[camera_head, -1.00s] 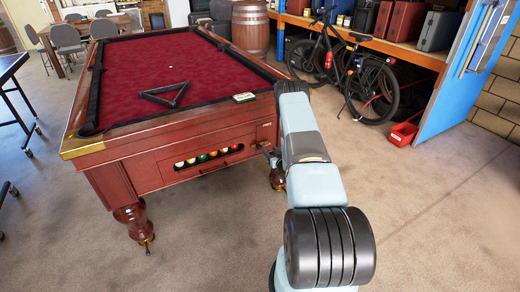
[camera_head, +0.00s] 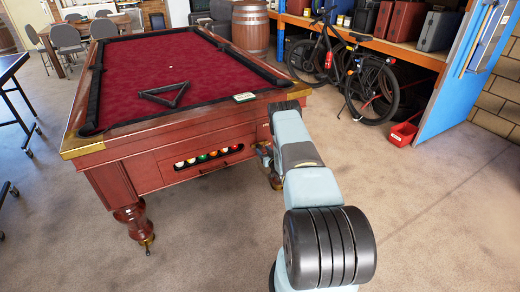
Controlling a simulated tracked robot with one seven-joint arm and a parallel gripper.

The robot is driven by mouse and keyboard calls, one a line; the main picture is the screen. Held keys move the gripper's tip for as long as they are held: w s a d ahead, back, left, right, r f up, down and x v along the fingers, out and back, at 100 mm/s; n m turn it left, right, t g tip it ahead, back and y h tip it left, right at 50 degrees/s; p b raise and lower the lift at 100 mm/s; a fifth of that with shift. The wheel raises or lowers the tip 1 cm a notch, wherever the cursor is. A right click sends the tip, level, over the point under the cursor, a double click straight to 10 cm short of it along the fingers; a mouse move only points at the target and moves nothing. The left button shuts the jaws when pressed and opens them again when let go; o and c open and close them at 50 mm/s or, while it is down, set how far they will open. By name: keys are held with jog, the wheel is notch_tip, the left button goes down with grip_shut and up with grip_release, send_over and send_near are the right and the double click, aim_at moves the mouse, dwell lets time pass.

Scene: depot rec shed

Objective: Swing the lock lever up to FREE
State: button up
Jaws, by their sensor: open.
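The pool table (camera_head: 125,148) stands left of my arm, with red cloth and a dark wood body. Its front has a slot holding several coloured balls (camera_head: 208,156). My arm reaches forward to the right end of this front. My gripper (camera_head: 262,156) is small and partly hidden by my arm there, close to the table's front right corner; it is open. The lock lever and any FREE mark cannot be made out; that part of the front is largely covered by my gripper and arm. Whether the gripper touches anything I cannot tell.
A black triangle (camera_head: 164,95) and a small box (camera_head: 244,97) lie on the table. The floor to the right is clear.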

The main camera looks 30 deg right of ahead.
aim_at(260, 147)
jog(key=shift+w, duration=1.9)
grip_shut()
jog(key=shift+a, duration=0.25)
